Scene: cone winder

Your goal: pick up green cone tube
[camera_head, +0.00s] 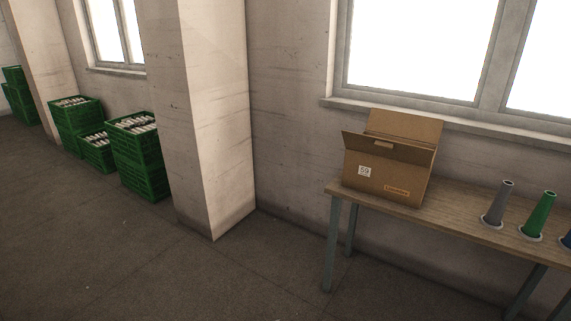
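The green cone tube (541,214) stands upright on the wooden table (459,219) at the right side of the view. It is narrow at the top and has a grey ring around its base. A grey cone tube (497,204) stands to its left. Neither of my grippers shows in this view.
An open cardboard box (389,167) stands on the table's left end. A concrete pillar (215,120) juts from the wall. Green crates (140,160) of pale items stand along the wall at left. The floor (150,260) in front is clear.

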